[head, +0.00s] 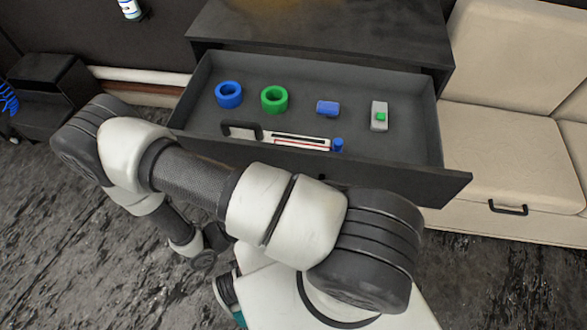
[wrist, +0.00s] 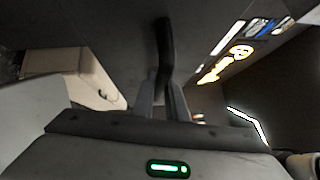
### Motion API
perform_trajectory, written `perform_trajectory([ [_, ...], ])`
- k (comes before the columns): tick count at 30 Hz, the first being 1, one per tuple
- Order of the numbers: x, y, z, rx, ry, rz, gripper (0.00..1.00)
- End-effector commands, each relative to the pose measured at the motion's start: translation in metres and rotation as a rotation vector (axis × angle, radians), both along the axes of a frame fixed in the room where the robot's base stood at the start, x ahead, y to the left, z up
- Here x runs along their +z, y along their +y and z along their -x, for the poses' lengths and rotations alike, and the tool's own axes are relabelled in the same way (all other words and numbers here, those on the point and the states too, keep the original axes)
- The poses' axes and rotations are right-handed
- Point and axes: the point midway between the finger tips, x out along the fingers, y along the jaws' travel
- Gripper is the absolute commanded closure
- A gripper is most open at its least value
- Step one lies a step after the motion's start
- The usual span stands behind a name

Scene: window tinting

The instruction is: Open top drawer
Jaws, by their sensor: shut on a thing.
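The top drawer (head: 425,185) of the dark cabinet (head: 350,35) is pulled well out, and its inside shows from above. My gripper is hidden behind my arm in the head view. In the wrist view, my gripper (wrist: 162,100) has its two fingers closed around the dark drawer handle (wrist: 164,45). Inside the drawer lie a blue ring (head: 228,95), a green ring (head: 274,99), a blue block (head: 328,108), a grey piece with a green part (head: 379,116), and a long white tool with a black handle (head: 295,142).
A beige sofa (head: 510,150) with a dark handle on its base stands close to the right of the drawer. A small black cabinet (head: 45,95) stands at the left. Dark patterned floor (head: 60,240) is free at the lower left.

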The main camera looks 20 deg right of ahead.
Motion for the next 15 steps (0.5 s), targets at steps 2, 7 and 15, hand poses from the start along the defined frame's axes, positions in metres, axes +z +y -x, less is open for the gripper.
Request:
perform_trajectory([
  [2, -0.0002, 0.0036, 0.0042, 0.002, 0.0, -0.001, 1.0],
  [7, -0.0002, 0.0064, 0.0082, 0.001, 0.0, -0.001, 1.0],
  [15, -0.0002, 0.0066, 0.0083, 0.001, 0.0, -0.002, 1.0],
])
